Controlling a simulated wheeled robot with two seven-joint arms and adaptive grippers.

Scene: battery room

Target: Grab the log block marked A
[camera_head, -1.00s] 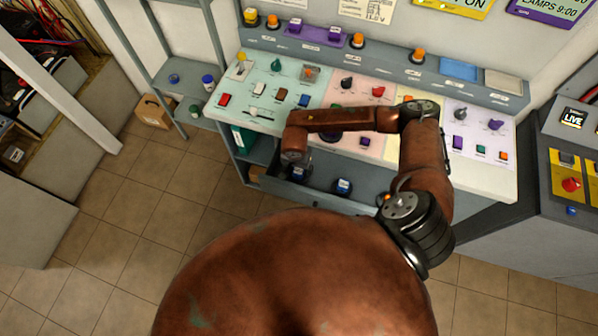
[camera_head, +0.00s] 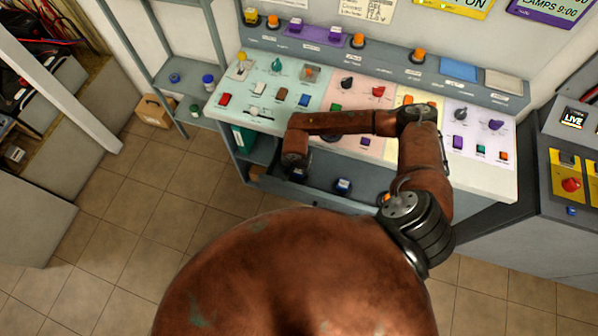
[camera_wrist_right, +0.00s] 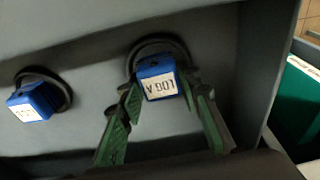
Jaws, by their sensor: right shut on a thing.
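The log block marked A (camera_wrist_right: 157,83) is a blue block with a white label, read upside down in the right wrist view. It sits at a dark round holder in the grey drawer (camera_wrist_right: 85,135). My right gripper (camera_wrist_right: 160,88) has its green fingers on either side of the block and is shut on it. In the head view the block is mostly hidden below my right wrist. A second blue block (camera_wrist_right: 36,102) sits in another round holder to the left; its label is too small to read. It also shows in the head view (camera_head: 343,185). My left gripper is out of view.
The open drawer lies under a sloping control desk (camera_head: 275,75) with several buttons and knobs. A green binder (camera_head: 243,138) stands on the shelf left of the drawer. A grey console (camera_head: 570,190) stands at the right.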

